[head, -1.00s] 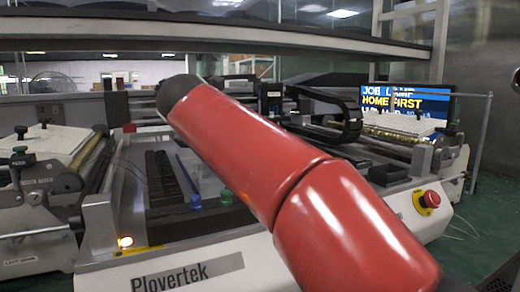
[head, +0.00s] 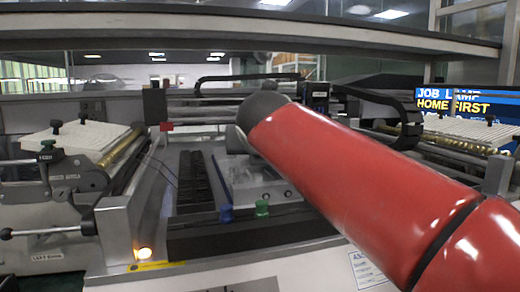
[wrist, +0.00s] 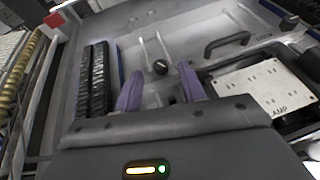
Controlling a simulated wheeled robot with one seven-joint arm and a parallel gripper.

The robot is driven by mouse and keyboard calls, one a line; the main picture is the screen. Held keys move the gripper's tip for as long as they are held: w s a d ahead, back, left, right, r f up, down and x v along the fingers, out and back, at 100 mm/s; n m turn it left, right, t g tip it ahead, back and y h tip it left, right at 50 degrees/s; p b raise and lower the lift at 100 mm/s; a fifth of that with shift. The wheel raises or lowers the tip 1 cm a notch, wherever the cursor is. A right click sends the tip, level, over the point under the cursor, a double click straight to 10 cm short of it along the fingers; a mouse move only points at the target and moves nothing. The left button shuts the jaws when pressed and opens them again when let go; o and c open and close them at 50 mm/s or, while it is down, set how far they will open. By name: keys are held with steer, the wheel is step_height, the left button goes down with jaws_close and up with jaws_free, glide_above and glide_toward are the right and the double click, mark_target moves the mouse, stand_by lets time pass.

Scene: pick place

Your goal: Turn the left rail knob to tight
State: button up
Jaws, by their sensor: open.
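My gripper (wrist: 160,84) shows in the wrist view as two purple fingers, apart, with nothing between them. A small black knob (wrist: 160,67) with a light mark stands on the grey bed just beyond and between the fingertips, beside two pale strips. It is not gripped. I cannot tell from its markings whether it is the left rail knob. In the head view, my red arm reaches over the machine and hides part of its bed; the gripper cannot be made out there. Two small dark knobs (head: 268,196) show near the bed's front.
A blue knob (head: 226,213) and a green knob (head: 262,208) stand on the black front bar. A black handle (wrist: 227,44) and white plate (wrist: 262,90) lie right of the fingers. Ribbed black strips (wrist: 97,80) lie left. A shelf (head: 250,40) spans above.

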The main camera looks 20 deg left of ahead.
steer(key=shift+x, duration=1)
steer(key=shift+c, duration=0.4)
jaws_close()
